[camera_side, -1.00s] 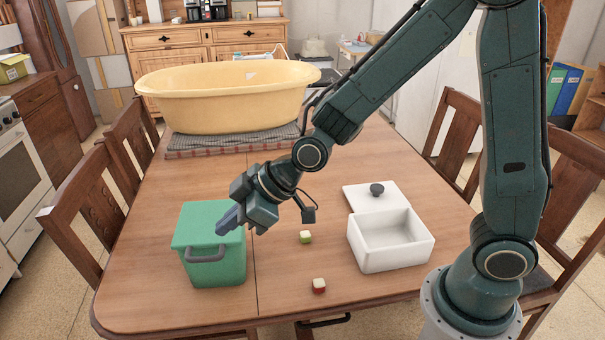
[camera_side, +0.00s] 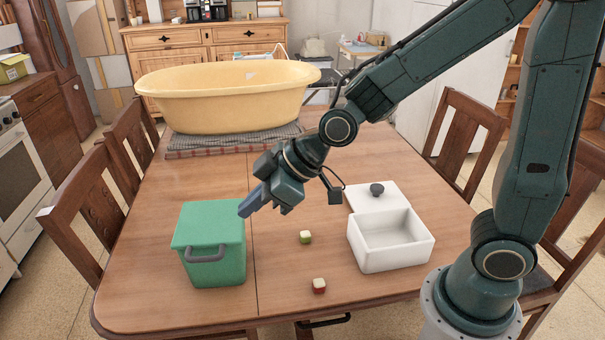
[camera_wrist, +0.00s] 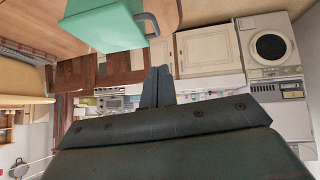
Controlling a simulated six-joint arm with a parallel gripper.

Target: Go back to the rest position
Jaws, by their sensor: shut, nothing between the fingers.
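My gripper (camera_side: 243,212) is shut and empty. In the side view it hangs in the air above the table, close to the right rim of the green box (camera_side: 213,250) as seen in the picture. Its closed fingers (camera_wrist: 157,80) also show in the wrist view, pointing out over the room. The green box stands shut on the table with a grey handle on its front, and it shows upside down in the wrist view (camera_wrist: 103,25).
The wooden table (camera_side: 290,180) holds a white open box (camera_side: 392,260) with its lid (camera_side: 370,197) behind it. A green-and-white piece (camera_side: 305,237) and a red-and-white piece (camera_side: 319,286) lie in the middle. A yellow tub (camera_side: 220,100) stands at the back. Chairs surround the table.

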